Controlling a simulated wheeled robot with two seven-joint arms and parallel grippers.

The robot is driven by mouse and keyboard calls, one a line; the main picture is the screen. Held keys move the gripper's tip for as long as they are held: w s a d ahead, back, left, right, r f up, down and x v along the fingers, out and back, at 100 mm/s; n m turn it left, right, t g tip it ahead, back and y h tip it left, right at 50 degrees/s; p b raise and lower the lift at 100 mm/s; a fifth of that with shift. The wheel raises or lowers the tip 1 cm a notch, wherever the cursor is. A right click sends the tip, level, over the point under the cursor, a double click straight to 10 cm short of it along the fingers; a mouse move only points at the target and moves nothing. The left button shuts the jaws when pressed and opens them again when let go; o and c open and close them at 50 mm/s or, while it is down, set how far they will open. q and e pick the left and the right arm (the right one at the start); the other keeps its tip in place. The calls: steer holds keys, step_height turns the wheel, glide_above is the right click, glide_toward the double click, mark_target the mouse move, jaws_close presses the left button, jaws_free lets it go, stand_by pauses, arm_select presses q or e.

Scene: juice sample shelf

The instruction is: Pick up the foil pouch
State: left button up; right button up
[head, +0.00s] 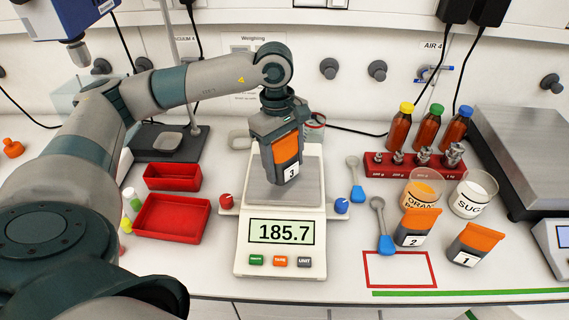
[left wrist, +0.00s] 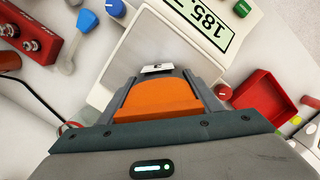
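The foil pouch (head: 287,153), orange and grey with a white label "3", is at the weighing pan (head: 312,178) of the white scale. My left gripper (head: 280,162) points down over it. In the left wrist view the pouch's orange face (left wrist: 160,98) fills the space between the two fingers (left wrist: 162,92), with no gap visible at either side. The gripper looks shut on it. The scale display (head: 282,232) reads 185.7. The pouch's underside is hidden, so I cannot tell whether it presses on the pan. My right gripper is not in view.
Pouches "2" (head: 416,227) and "1" (head: 475,244) stand to the right, near two beakers and a red rack (head: 414,165). Blue-handled spoons (head: 386,242) lie right of the scale. Red trays (head: 172,219) are on its left. A red outlined square (head: 399,269) on the bench is empty.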

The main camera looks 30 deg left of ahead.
mark_target(287, 139)
arm_select(q)
steer(key=c, duration=0.5)
steer(key=shift+c, duration=0.2)
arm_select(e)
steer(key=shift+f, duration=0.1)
